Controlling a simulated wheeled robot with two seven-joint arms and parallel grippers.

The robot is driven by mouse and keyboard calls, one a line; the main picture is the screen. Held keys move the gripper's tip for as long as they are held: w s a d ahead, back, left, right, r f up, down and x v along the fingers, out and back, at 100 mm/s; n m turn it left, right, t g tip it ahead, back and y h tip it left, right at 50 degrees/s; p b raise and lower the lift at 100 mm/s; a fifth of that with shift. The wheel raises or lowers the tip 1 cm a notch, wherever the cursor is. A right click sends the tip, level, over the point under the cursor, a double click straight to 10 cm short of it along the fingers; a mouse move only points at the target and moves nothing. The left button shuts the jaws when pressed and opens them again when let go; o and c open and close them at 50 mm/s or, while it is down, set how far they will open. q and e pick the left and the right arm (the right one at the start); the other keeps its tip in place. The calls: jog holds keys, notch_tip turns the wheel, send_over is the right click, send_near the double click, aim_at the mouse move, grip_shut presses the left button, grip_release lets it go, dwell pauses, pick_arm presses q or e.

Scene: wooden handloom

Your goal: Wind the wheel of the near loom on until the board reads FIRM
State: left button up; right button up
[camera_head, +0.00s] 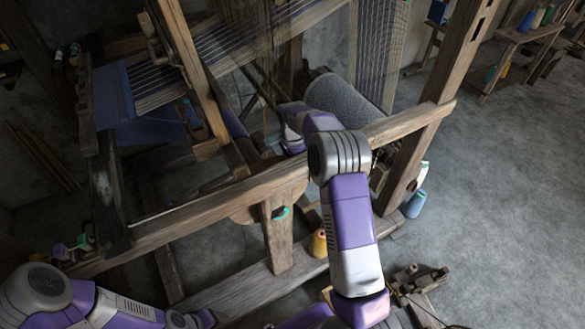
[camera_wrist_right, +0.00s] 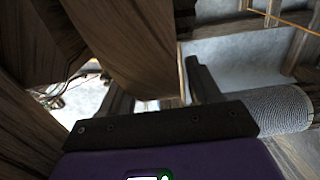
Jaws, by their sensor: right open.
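A round-edged wooden piece (camera_head: 243,214), which may be the wheel, shows below the side beam of the near loom (camera_head: 180,218), partly behind a post. In the right wrist view my right gripper (camera_wrist_right: 165,88) is open. One dark finger stands clear, and a curved wooden part (camera_wrist_right: 135,45) is close in front, to its left. I cannot tell whether they touch. I cannot make out a board with readable words.
A grey cloth roll (camera_head: 345,98) lies behind my right arm; it also shows in the right wrist view (camera_wrist_right: 275,108). A yellow cone (camera_head: 319,244) and a blue cone (camera_head: 415,204) stand by the loom's foot.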

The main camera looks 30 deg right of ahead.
jog(key=shift+f, duration=0.55)
jog(key=shift+c, duration=0.2)
grip_shut()
jog(key=shift+d+f+y+p, duration=0.75)
jog(key=shift+y+p, duration=0.15)
jog(key=shift+p, duration=0.2)
jog(key=shift+d+f+y+p, duration=0.3)
jog(key=shift+f+y, duration=0.5)
jog(key=shift+f, duration=0.1)
